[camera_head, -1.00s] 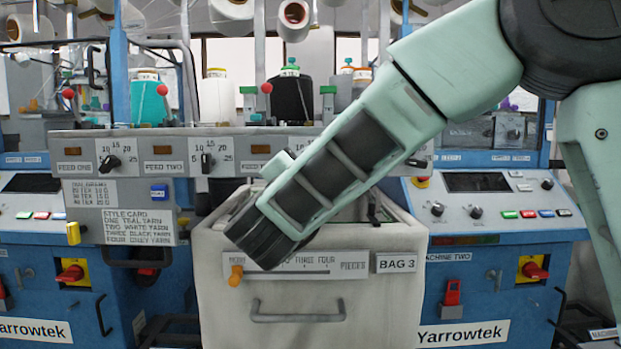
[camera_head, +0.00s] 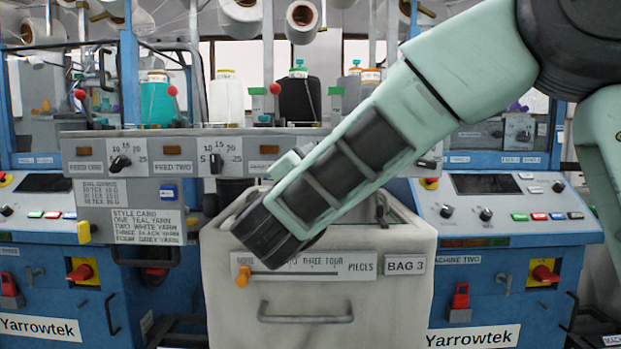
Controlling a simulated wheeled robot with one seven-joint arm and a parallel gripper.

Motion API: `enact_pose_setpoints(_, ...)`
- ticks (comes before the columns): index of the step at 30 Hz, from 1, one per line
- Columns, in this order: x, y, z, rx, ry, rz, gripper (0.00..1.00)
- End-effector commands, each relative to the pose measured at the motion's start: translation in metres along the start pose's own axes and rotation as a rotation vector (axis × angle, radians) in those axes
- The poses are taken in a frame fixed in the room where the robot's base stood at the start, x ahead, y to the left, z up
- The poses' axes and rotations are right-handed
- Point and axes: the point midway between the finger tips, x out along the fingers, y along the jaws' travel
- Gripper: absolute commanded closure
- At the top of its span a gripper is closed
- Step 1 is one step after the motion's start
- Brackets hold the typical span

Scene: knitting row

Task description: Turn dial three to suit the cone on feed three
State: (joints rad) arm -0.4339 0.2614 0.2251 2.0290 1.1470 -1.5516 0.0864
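The black cone (camera_head: 299,100) stands third along the row, behind the feed panel (camera_head: 68,150). Dial three and most of its scale are hidden behind my forearm, right of the third orange window (camera_head: 269,149). Dial one (camera_head: 120,163) and dial two (camera_head: 216,163) show to its left, both black knobs on white scales. A style card (camera_head: 146,226) below lists teal, white, black and grey yarn. A smaller tex table (camera_head: 101,193) above it is hard to read. My gripper's fingers do not show; my forearm's dark end hangs before the panel and bin, so open or shut is not visible.
A pale bin marked BAG 3 (camera_head: 225,305) stands below the panel, with an orange slider (camera_head: 243,276) on its front. Teal (camera_head: 157,103) and white (camera_head: 226,103) cones stand left of the black one. Blue machines flank the bin, with a red switch (camera_head: 460,297) at right.

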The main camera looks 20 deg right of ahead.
Motion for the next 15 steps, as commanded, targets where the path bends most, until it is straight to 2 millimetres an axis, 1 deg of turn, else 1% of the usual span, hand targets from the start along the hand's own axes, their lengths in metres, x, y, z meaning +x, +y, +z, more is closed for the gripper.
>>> enact_pose_setpoints(5, -0.023, -0.001, 0.001, 0.001, -0.005, -0.003, 0.42)
enact_pose_setpoints(15, -0.102, 0.000, 0.002, 0.001, -0.006, -0.004, 0.42)
